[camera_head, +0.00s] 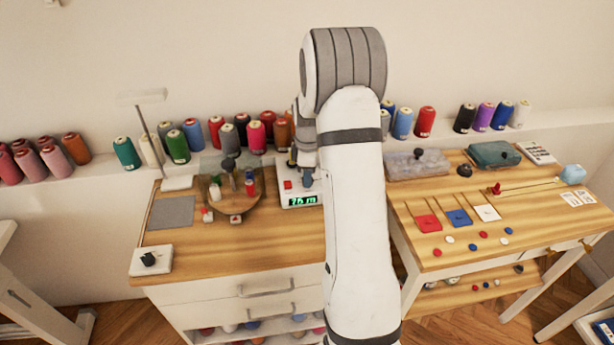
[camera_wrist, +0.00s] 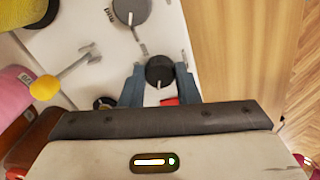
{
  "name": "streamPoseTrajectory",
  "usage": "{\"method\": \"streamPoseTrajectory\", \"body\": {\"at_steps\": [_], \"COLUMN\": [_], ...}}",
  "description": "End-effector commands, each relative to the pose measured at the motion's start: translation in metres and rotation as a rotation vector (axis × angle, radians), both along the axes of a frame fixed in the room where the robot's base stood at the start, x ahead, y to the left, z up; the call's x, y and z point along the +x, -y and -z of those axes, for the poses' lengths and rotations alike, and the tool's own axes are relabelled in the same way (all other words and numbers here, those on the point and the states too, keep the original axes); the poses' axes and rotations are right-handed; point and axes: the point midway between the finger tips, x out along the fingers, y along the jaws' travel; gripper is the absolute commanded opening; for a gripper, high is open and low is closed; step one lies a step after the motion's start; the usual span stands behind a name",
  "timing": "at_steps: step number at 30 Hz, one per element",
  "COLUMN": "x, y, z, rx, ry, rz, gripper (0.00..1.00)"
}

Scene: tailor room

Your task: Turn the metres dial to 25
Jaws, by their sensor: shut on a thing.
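A white winding device (camera_head: 298,201) stands at the right end of the left wooden table. Its green display (camera_head: 303,201) shows small digits ending in "m", perhaps 16; the exact figure is hard to read. In the wrist view, the dark round dial (camera_wrist: 160,70) with a pale pointer line sits between the two blue-grey fingers of my gripper (camera_wrist: 160,82). The fingers are shut on the dial from both sides. A red button (camera_wrist: 170,101) shows just beside it. In the head view, my arm hides part of the device and the dial.
A round wooden stand (camera_head: 235,200) with small bottles is left of the device. Thread cones (camera_head: 178,147) line the back ledge. The right table (camera_head: 460,250) holds coloured squares and buttons.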

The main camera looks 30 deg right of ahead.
Motion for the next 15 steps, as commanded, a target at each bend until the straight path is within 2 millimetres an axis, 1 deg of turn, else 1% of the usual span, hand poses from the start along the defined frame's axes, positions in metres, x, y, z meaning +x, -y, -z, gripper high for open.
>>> {"method": "streamPoseTrajectory", "body": {"at_steps": [6,15], "x": [0.0011,0.0013], "y": [0.0012,0.0016], "z": [-0.0012,-0.0016], "rx": [-0.002,-0.003], "ry": [0.004,0.005], "rz": [-0.041,-0.049], "gripper": [0.06,0.06]}}
